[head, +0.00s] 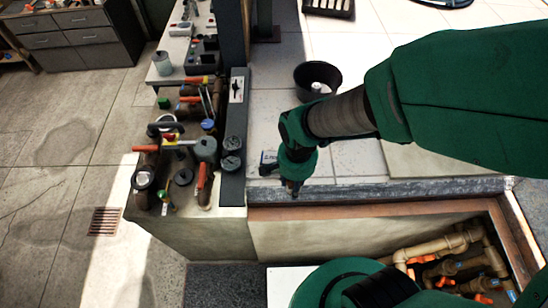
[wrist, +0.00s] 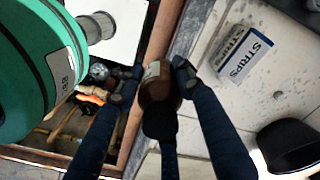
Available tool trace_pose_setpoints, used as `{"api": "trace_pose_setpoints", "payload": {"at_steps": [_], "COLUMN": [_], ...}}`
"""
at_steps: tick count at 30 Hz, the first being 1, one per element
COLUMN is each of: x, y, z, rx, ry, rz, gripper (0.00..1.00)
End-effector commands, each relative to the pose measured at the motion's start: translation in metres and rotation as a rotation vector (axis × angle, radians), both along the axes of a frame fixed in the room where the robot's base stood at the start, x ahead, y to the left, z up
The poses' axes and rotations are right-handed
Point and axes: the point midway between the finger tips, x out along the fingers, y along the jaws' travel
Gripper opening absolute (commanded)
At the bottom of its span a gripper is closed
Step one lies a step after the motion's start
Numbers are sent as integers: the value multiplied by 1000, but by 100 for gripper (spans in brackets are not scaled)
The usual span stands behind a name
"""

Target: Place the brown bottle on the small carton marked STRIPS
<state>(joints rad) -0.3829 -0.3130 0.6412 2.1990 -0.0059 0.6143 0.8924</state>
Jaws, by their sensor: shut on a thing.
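The brown bottle (wrist: 158,88), with a pale label and a black cap, is between the fingers of my gripper (wrist: 154,70) in the wrist view. The gripper is shut on it. In the head view my gripper (head: 288,182) hangs near the front edge of the tiled deck, and I cannot clearly make out the bottle there. The white and grey carton marked STRIPS (wrist: 243,56) lies on the pale tiles to the right of the bottle in the wrist view, apart from it. In the head view the carton (head: 268,157) is partly hidden behind my gripper.
A black bucket (head: 318,80) stands on the tiles behind my gripper; it also shows in the wrist view (wrist: 289,146). A bench (head: 218,211) crowded with valves and tools is at the left. An open pit with pipes (head: 440,246) lies in front of the deck edge.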

Motion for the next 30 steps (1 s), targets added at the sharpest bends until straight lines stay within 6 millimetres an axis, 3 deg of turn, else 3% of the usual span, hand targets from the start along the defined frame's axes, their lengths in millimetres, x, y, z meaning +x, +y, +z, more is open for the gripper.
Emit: {"api": "trace_pose_setpoints", "payload": {"at_steps": [14,30], "x": [6,76], "y": [2,28], "z": [0,-8], "rx": [0,-1], "ry": [0,0], "rz": [0,0], "gripper": [7,7]}}
